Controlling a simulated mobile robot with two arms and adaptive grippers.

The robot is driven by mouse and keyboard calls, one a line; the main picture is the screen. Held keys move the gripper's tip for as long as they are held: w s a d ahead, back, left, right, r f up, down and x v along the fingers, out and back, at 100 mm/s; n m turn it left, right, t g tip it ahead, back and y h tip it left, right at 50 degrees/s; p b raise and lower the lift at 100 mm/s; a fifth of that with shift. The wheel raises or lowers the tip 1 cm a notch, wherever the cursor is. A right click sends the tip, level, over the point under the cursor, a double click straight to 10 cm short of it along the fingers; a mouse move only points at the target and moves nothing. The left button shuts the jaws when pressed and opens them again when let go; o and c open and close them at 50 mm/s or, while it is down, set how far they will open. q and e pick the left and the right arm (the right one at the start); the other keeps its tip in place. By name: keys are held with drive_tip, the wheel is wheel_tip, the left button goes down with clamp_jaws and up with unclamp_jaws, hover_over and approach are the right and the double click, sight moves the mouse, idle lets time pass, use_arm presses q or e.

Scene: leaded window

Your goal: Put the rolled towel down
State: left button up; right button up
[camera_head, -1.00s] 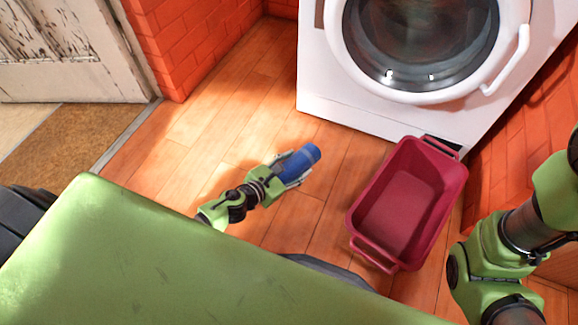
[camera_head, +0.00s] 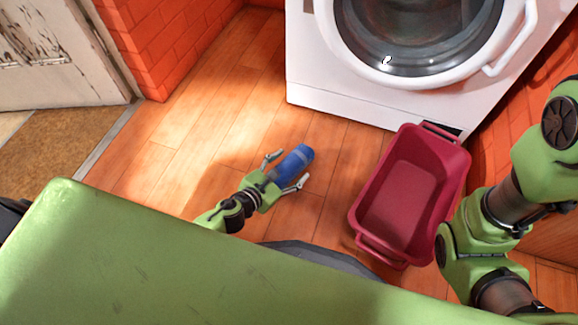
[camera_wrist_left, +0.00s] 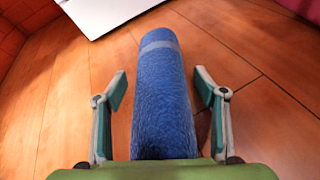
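The rolled towel (camera_head: 292,164) is blue with a paler band near its far end. It lies on the wooden floor, left of the red basket. It also fills the middle of the left wrist view (camera_wrist_left: 161,95). My left gripper (camera_head: 285,172) is open, with one finger on each side of the towel. In the left wrist view (camera_wrist_left: 160,92) a gap shows between each finger and the towel. The towel's near end is hidden by the gripper's palm. My right arm is at the right edge, but its gripper is not in view.
A dark red basket (camera_head: 357,212) stands empty on the floor right of the towel. A white washing machine (camera_head: 340,112) stands behind. A brick wall (camera_head: 160,50) and a worn door (camera_head: 60,55) are at the left. The floor left of the towel is clear.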

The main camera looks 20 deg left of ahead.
use_arm(q)
drive_tip(key=shift+r+p, duration=0.3)
drive_tip(key=p+v, duration=0.2)
drive_tip(key=v, duration=0.9)
drive_tip(key=shift+s+a, duration=0.15)
drive_tip(key=shift+s, duration=0.3)
